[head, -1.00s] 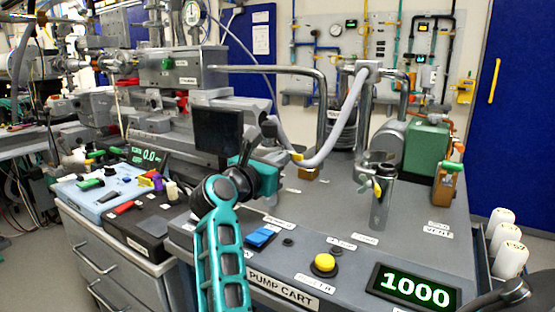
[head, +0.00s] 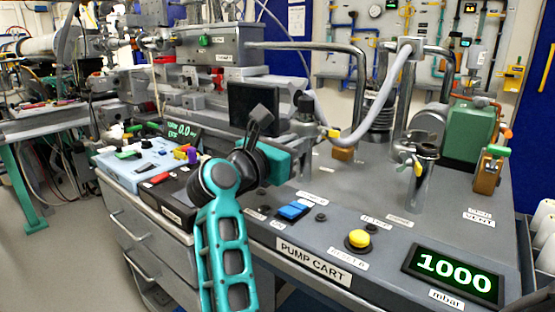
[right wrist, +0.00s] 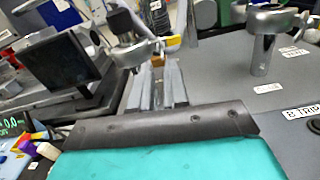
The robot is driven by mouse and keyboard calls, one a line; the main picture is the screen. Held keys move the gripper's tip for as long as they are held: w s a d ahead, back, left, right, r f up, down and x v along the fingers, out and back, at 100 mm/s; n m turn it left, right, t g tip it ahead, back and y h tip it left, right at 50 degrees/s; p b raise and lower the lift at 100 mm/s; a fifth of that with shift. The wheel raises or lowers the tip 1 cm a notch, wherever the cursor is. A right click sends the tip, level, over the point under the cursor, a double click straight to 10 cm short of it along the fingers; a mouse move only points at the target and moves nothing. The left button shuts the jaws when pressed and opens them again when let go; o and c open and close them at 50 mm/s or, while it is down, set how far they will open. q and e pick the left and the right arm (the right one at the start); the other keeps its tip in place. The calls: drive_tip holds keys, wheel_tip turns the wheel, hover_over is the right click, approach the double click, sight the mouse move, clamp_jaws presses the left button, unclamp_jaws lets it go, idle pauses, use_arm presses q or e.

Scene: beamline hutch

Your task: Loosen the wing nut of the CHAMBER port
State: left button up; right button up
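A metal clamp (right wrist: 137,52) around a pipe joint, with a small wing nut (right wrist: 160,47) at its right side, stands just beyond my right gripper in the right wrist view. In the head view a yellow-winged nut (head: 333,133) shows at the lower end of the pale hose. A second upright metal port (head: 416,190) with a yellow wing nut (head: 418,168) stands further right. The port labels are too small to read surely. My right gripper (right wrist: 157,88) shows two grey fingers apart with nothing between them, short of the clamp. In the head view its fingers are hidden behind its teal body (head: 285,160). My left gripper is out of view.
A black screen (head: 254,108) stands close behind my right gripper. The pale hose (head: 378,105) arches over the cart. The cart front has a blue switch (head: 292,210), a yellow button (head: 359,239) and a display (head: 453,275) reading 1000. The cart top around the right port is clear.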

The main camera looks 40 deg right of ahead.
drive_tip(key=v, duration=0.5)
drive_tip(key=shift+s+a+b, duration=0.1)
drive_tip(key=shift+a+b, duration=0.25)
drive_tip(key=shift+b, duration=0.05)
